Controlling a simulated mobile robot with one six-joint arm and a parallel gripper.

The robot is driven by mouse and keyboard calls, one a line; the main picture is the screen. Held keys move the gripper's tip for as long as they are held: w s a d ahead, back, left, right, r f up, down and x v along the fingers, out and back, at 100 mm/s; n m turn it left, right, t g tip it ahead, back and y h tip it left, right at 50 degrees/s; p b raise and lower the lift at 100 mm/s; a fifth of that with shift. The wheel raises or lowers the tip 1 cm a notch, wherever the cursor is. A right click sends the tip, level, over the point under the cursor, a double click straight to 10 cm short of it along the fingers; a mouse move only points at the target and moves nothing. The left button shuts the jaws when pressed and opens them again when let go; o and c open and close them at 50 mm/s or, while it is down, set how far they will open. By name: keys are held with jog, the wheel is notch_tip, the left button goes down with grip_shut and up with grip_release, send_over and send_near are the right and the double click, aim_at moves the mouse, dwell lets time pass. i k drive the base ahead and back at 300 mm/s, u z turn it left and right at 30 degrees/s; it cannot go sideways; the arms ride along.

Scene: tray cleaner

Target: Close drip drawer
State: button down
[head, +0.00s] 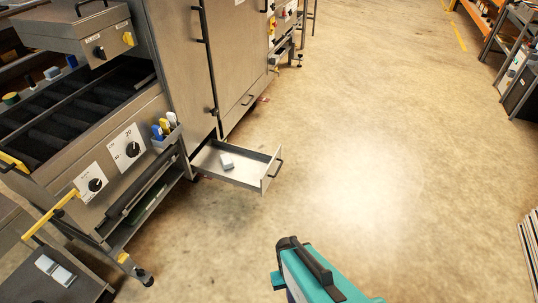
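The drip drawer (245,178) is a shallow metal tray low on the steel machine, left of the picture's middle. It is pulled well out to the right, over the floor. Its front panel (270,171) carries a dark bar handle (278,169) on the outer face. A small light block (227,161) with a bluish-grey part lies in the drawer. My gripper cannot be made out in the head view. A teal and black part at the bottom edge seems to be my own body, apart from the drawer.
The steel machine (185,65) fills the left side, with knobs, a pen holder (167,129) and a yellow-ended rail. A caster (143,277) stands out at lower left. Open concrete floor (390,150) lies right of the drawer. Shelving (520,60) stands at far right.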

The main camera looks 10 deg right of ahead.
aim_at(253, 170)
jog(key=u, duration=0.5)
jog(key=i, duration=1.2)
jog(key=u, duration=0.25)
